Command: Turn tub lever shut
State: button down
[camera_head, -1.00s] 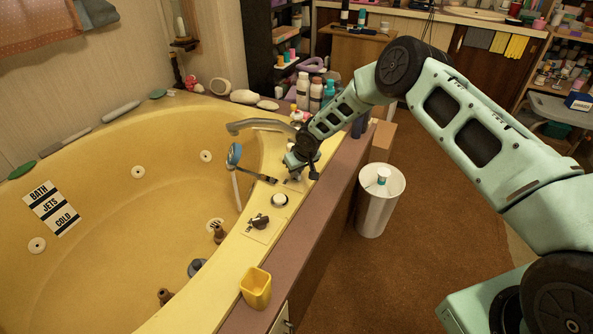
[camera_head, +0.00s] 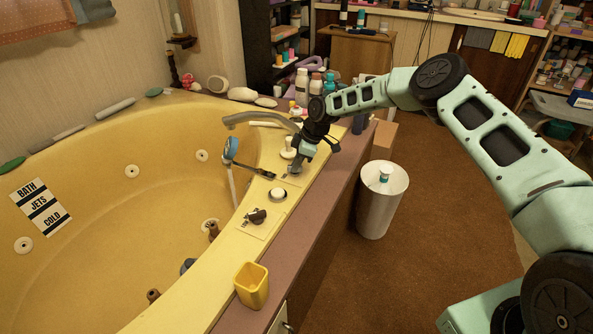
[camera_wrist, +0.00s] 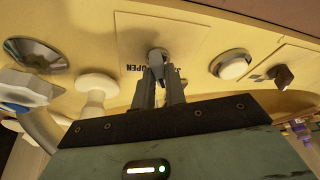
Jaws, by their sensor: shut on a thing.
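My gripper (camera_head: 296,168) is at the tub's right ledge, beside the base of the faucet. In the wrist view its fingers (camera_wrist: 160,80) are closed around the tub lever (camera_wrist: 157,56), a small grey handle. The lever sits on a pale plate (camera_wrist: 185,35) marked "OPEN"; another label beside it is mostly hidden by the fingers. In the head view the gripper mostly hides the lever. The tub (camera_head: 110,190) is yellow and curved.
A round white button (camera_head: 277,195) and another dark lever (camera_head: 257,216) lie nearer along the ledge. A white knob (camera_head: 289,148), the grey faucet (camera_head: 255,118) and a blue hand shower (camera_head: 231,149) are close by. A yellow cup (camera_head: 252,287) stands at the front.

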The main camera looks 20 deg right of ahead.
jog(key=shift+w+d+n+g+b, duration=0.1)
jog(key=shift+n+g+b, duration=0.7)
jog(key=shift+n+b, duration=1.05)
jog(key=shift+n, duration=0.35)
jog(key=c, duration=1.4)
grip_release()
jog(key=shift+c, duration=0.2)
jog(key=shift+r, duration=0.1)
jog(key=p+v, duration=0.4)
jog(key=v, duration=1.3)
jog(key=shift+d, duration=0.15)
jog(key=shift+w, duration=0.1)
